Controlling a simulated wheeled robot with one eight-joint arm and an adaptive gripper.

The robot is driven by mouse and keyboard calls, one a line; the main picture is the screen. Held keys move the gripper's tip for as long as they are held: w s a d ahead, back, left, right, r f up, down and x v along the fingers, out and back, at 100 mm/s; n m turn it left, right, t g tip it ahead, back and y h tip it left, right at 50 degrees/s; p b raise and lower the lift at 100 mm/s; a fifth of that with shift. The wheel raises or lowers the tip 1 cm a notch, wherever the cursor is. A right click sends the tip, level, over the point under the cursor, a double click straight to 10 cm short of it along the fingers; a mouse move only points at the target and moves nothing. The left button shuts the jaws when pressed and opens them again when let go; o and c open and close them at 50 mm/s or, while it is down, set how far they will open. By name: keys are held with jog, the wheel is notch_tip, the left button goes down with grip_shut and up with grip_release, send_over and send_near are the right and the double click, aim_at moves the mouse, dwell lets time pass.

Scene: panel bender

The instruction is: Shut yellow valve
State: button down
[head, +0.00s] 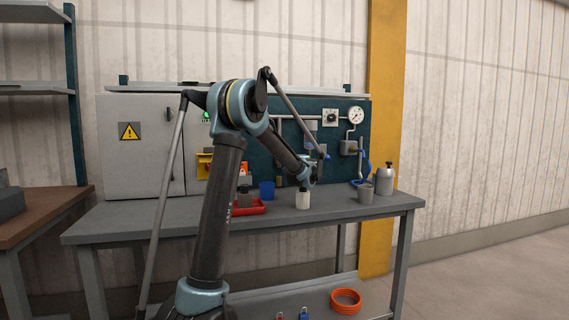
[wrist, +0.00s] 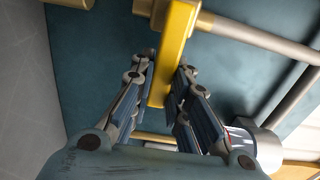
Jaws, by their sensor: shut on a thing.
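The yellow valve's handle (wrist: 174,45) is a flat yellow bar that runs down from the top of the wrist view. My gripper (wrist: 163,88) has one finger on each side of the bar and is shut on it near its lower end. In the head view my arm reaches over the bench to the teal back panel, and its end (head: 310,172) is in front of the panel. The yellow handle cannot be made out there; my arm hides that spot.
The teal panel (head: 262,132) carries pipes, a round gauge (head: 356,115) and a blue-handled part (head: 363,167). A grey cabinet (head: 150,150) stands left.

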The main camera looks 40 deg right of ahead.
jog(key=shift+s+f, duration=0.2)
jog(key=shift+s, duration=0.05)
jog(key=c, duration=1.5)
grip_release()
jog(key=shift+w, duration=0.1)
jog(key=v, duration=1.2)
jog(key=shift+w, duration=0.1)
